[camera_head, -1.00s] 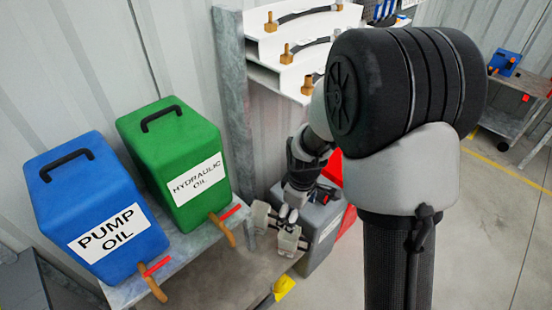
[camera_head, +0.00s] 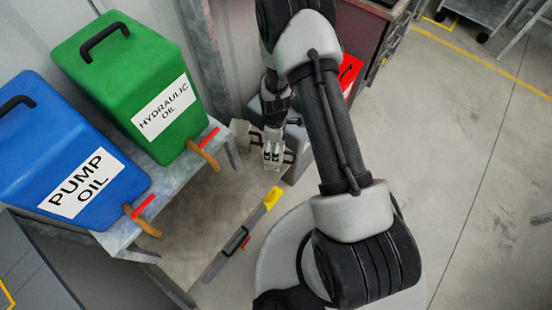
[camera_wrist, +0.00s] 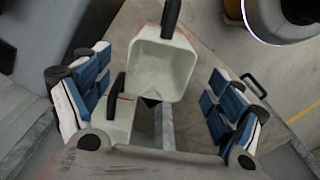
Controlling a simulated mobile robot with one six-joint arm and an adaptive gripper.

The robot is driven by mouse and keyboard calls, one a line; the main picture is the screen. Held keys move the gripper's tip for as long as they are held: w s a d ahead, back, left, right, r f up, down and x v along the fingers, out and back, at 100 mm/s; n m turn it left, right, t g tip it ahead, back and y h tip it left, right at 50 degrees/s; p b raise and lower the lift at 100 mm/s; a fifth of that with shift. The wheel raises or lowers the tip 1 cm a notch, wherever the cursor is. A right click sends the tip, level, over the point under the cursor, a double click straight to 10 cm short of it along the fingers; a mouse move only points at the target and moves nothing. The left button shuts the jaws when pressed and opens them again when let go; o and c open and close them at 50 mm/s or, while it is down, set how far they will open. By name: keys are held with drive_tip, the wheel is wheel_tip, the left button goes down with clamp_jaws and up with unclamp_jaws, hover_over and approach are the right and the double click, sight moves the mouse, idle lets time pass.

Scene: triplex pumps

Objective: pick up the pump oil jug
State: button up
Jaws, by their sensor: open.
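Two small whitish jugs with dark handles show in the wrist view. One jug (camera_wrist: 160,65) is open-topped and lies between my spread fingers, its handle toward the top edge. The other jug (camera_wrist: 118,122) is partly hidden, lower left. No label is readable, so I cannot tell which is the pump oil jug. In the head view the jugs are a nearer one (camera_head: 272,161) and a farther one (camera_head: 240,133). My gripper (camera_wrist: 160,105) is open, its blue-padded fingers apart on either side; it appears just above the nearer jug in the head view (camera_head: 271,142).
A blue PUMP OIL tank (camera_head: 68,150) and a green HYDRAULIC OIL tank (camera_head: 140,85), both with red-handled taps, stand left on a metal stand. A yellow-ended tool (camera_head: 240,237) lies below. A grey container (camera_head: 296,150) stands close right of the jugs.

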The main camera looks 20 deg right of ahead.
sight(277, 168)
wheel_tip(277, 168, down, 7)
drive_tip(key=b, duration=0.2)
drive_tip(key=shift+s+d+b, duration=0.1)
drive_tip(key=shift+d+b, duration=0.05)
drive_tip(key=shift+b, duration=0.15)
drive_tip(key=shift+r, duration=0.1)
drive_tip(key=shift+c, duration=0.3)
drive_tip(key=c, duration=1.2)
drive_tip(key=shift+o, duration=0.2)
drive_tip(key=shift+r, duration=0.1)
